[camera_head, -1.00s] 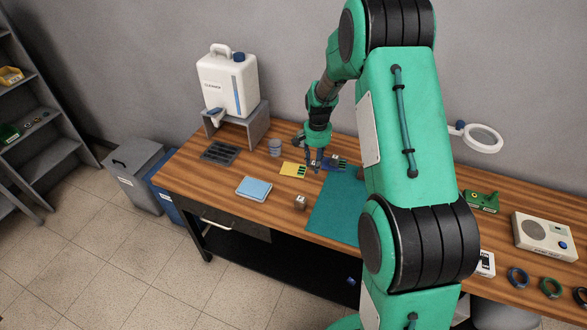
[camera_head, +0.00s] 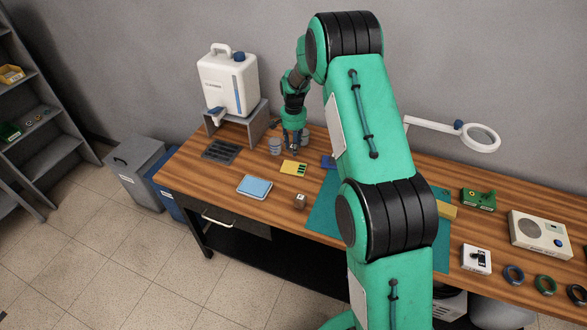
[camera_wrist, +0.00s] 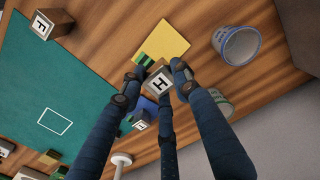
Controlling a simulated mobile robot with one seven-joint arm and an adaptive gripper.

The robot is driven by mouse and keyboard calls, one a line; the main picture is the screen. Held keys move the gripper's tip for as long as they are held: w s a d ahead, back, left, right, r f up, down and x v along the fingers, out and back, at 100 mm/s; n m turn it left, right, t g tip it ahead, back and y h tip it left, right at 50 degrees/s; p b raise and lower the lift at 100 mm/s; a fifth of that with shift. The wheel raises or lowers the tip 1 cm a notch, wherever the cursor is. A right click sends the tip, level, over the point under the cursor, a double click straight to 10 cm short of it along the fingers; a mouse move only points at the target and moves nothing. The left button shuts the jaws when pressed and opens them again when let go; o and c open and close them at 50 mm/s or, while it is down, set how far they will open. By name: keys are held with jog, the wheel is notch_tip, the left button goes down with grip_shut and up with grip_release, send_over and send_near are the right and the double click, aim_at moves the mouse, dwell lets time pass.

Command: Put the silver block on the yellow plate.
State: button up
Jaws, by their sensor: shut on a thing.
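My gripper (camera_head: 293,146) is shut on a small silver-grey block (camera_wrist: 158,82) marked with an H; its fingertips close around it in the wrist view (camera_wrist: 160,92). The block is hard to make out in the head view. The yellow plate (camera_head: 293,168) lies flat on the bench with dark green stripes at one side. My gripper is on the wall side of the plate in the head view. In the wrist view the yellow plate (camera_wrist: 168,42) shows beyond the held block, which covers a little of its striped edge.
Two cups (camera_head: 275,146) (camera_head: 305,134) stand close to my gripper. A blue plate (camera_head: 328,162) lies right of the yellow one. A block marked F (camera_wrist: 41,26) sits near the green mat (camera_wrist: 70,85). A blue pad (camera_head: 254,187) lies front left. A cleaner canister (camera_head: 228,83) stands behind.

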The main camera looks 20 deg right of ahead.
jog(key=shift+f, duration=0.1)
send_over(294, 168)
jog(key=shift+w+f, duration=0.15)
jog(key=shift+f, duration=2.85)
jog(key=shift+f, duration=0.1)
jog(key=shift+f, duration=1.8)
jog(key=shift+f, duration=0.15)
jog(key=o, duration=1.2)
notch_tip(294, 168, up, 12)
jog(key=shift+r, duration=0.15)
